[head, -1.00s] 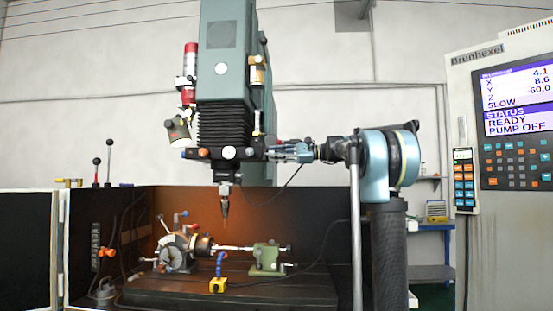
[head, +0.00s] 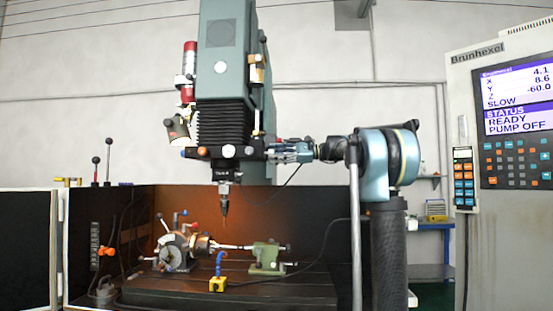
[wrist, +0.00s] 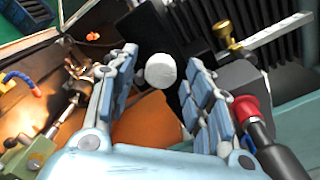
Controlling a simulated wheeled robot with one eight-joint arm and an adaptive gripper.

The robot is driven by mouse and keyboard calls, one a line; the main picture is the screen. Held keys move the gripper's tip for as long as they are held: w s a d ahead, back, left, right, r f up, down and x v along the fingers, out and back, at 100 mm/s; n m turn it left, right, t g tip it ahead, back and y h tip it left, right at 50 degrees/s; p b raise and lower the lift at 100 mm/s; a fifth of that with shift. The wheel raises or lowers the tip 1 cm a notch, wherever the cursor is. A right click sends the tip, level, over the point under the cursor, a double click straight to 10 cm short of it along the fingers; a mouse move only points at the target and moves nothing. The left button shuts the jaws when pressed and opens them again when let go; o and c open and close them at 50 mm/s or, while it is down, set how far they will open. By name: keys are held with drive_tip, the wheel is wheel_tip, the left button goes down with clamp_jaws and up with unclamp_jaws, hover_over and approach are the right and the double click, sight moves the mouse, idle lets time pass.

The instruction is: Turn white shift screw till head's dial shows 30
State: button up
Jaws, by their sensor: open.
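The white shift screw (head: 228,152) is a round white knob low on the front of the green machine head (head: 226,75). A small pale marking (head: 222,177) on the block below it is too small to read. My gripper (head: 272,152) reaches in from the right at the screw's height. In the wrist view a round white knob (wrist: 161,71), apparently this screw, lies between the tips of my open gripper (wrist: 163,82). Gaps show on both sides of it, and I cannot tell its depth against the fingertips.
Under the head, the spindle tool (head: 224,208) hangs above the chuck (head: 173,250) and the green tailstock (head: 266,258). In the wrist view a red knob (wrist: 245,108) and a brass knob (wrist: 234,45) sit right of the fingers. The control panel (head: 515,130) stands far right.

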drive_tip(key=d, duration=1.2)
drive_tip(key=shift+r, duration=0.1)
drive_tip(key=s+d+m, duration=0.1)
drive_tip(key=d+m, duration=0.4)
drive_tip(key=a, duration=1.7)
drive_tip(key=shift+w+t, duration=0.35)
drive_tip(key=shift+t, duration=0.05)
drive_tip(key=shift+a, duration=0.1)
drive_tip(key=c, duration=1.1)
